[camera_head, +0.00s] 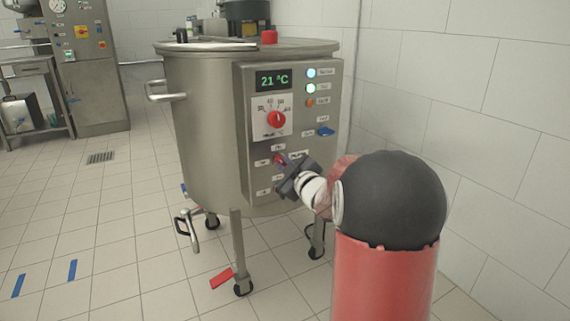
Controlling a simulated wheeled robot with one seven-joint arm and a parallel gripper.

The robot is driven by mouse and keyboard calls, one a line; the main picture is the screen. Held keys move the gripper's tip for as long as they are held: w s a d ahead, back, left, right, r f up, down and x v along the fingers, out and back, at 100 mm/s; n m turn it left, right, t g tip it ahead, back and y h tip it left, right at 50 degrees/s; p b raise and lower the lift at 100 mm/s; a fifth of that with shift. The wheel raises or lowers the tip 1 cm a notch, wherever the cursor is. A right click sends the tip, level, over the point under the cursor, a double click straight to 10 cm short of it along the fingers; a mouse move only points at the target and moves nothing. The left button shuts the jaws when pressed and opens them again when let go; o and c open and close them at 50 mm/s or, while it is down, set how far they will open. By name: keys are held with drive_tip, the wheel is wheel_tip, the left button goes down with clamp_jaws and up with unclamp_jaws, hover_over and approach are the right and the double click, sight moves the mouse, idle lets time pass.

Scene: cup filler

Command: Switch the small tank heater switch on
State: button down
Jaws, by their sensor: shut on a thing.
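The steel tank (203,120) stands on wheeled legs, with a control panel (252,170) on its right side. The panel carries a display (273,79) reading 21 °C, a red dial (276,119) on a white scale, indicator lights at upper right and a blue switch (325,132). A small red switch (280,159) sits low on the panel. My gripper (285,170) is at this lower part, shut at the red switch, which its fingers partly cover. The switch's exact position and the small labels are not readable.
White tiled walls stand close behind and to the right. A red pedal (222,278) is under the tank and a drain valve (189,230) hangs at its lower left. Another machine (88,70) stands at the far left.

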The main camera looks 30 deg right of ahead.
drive_tip(key=m+p, duration=0.1)
drive_tip(key=m, duration=0.3)
drive_tip(key=shift+m, duration=0.3)
drive_tip(key=shift+m+p, duration=0.95)
drive_tip(key=shift+m, duration=0.85)
drive_tip(key=shift+f, duration=0.1)
drive_tip(key=c, duration=1.5)
unclamp_jaws()
drive_tip(key=s, duration=0.7)
drive_tip(key=shift+s+d, duration=0.1)
drive_tip(key=shift+s, duration=0.3)
